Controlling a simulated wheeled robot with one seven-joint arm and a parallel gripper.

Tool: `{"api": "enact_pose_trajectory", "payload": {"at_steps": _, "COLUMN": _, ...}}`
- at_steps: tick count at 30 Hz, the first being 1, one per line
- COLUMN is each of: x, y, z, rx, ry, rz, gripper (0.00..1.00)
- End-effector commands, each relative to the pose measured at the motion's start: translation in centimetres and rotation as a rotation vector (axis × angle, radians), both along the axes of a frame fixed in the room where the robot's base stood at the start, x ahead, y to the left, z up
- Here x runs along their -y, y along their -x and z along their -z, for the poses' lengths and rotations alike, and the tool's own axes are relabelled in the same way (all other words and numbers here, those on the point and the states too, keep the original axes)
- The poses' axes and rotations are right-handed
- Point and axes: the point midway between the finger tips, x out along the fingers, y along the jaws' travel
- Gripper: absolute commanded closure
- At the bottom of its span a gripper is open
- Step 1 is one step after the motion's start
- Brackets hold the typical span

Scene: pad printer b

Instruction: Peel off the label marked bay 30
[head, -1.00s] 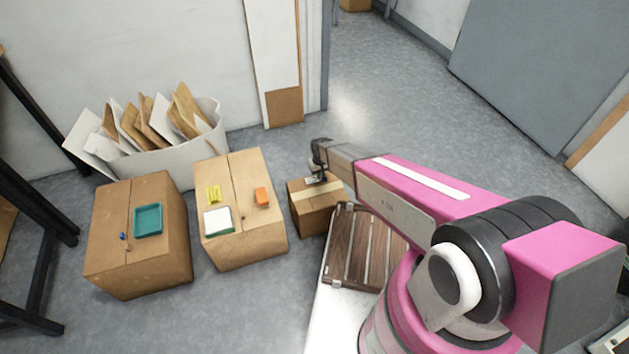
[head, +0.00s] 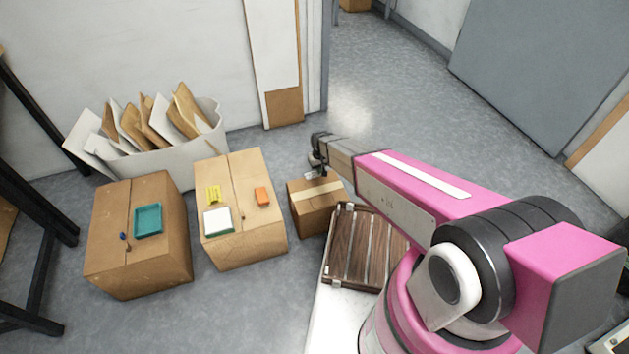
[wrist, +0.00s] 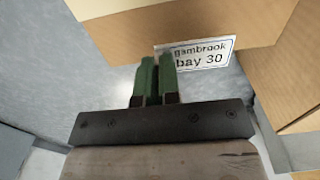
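The label (wrist: 203,55) is a small white rectangle with the black words "gambrook bay 30", in the wrist view. Its left end runs in at the green fingertips of my gripper (wrist: 158,66), which are nearly together with the label's edge between them. The label overlaps the lower edge of a small cardboard box (wrist: 135,30) behind it and seems clear of its surface. In the head view my gripper (head: 317,165) is just above the small taped box (head: 318,205). The label is too small to read there.
Two larger boxes stand to the left, one with a teal tray (head: 148,220), the other with a yellow item (head: 214,194), a white-topped green item (head: 218,220) and an orange block (head: 262,196). A white bin (head: 165,165) holds envelopes. A slatted wooden surface (head: 362,250) lies beside the small box.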

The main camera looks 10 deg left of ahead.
Motion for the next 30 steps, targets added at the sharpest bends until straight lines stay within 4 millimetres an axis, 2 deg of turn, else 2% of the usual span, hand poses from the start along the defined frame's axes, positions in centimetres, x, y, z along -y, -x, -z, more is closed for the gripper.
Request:
{"api": "enact_pose_trajectory", "payload": {"at_steps": 15, "x": 0.0, "y": 0.0, "z": -1.8, "rx": 0.0, "ry": 0.0, "rz": 0.0, "gripper": 1.0}}
{"api": "enact_pose_trajectory", "payload": {"at_steps": 30, "x": 0.0, "y": 0.0, "z": -2.1, "rx": 0.0, "ry": 0.0, "rz": 0.0, "gripper": 1.0}}
